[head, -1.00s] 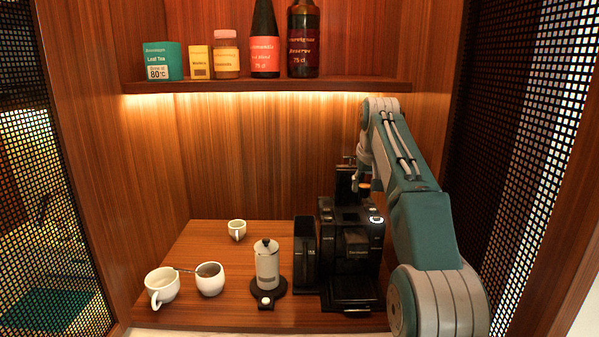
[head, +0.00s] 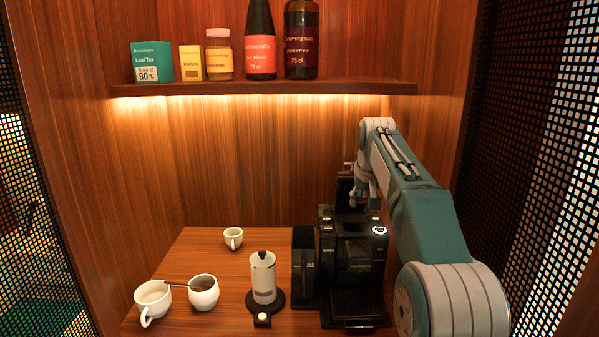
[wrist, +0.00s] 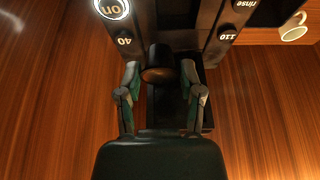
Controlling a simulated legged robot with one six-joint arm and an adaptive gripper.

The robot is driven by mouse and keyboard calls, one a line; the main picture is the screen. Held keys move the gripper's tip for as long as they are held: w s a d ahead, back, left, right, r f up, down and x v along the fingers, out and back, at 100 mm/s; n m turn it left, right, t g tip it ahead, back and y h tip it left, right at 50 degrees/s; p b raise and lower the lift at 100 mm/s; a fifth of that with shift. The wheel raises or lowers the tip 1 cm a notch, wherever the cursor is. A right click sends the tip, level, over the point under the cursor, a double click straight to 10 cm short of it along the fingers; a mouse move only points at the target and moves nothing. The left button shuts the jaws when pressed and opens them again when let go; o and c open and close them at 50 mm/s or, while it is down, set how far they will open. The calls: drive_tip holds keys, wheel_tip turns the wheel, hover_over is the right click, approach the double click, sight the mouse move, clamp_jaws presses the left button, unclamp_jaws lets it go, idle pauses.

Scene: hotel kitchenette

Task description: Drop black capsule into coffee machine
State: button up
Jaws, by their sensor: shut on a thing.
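The black coffee machine (head: 357,262) stands on the right of the wooden counter, with an upright dark part at its back. My gripper (head: 366,197) is just above the top of the machine. In the wrist view my gripper (wrist: 160,75) has its two fingers on either side of the dark capsule (wrist: 158,66), shut on it. The capsule is over a dark area of the machine's top, between the labelled panels (wrist: 123,40). Whether it touches the machine is unclear. In the head view the capsule is mostly hidden by my gripper.
A white French press (head: 263,277) stands left of the machine. Two white cups (head: 152,298) (head: 204,293) are at the front left, and a small cup (head: 233,238) is farther back. A shelf (head: 265,88) with bottles and jars hangs above. Wooden walls enclose the counter.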

drive_tip(key=shift+a+f, duration=0.15)
drive_tip(key=shift+f, duration=0.9)
drive_tip(key=o, duration=0.8)
drive_tip(key=shift+r, duration=0.15)
drive_tip(key=v, duration=1.1)
drive_tip(key=shift+s+r, duration=0.15)
drive_tip(key=shift+r, duration=0.1)
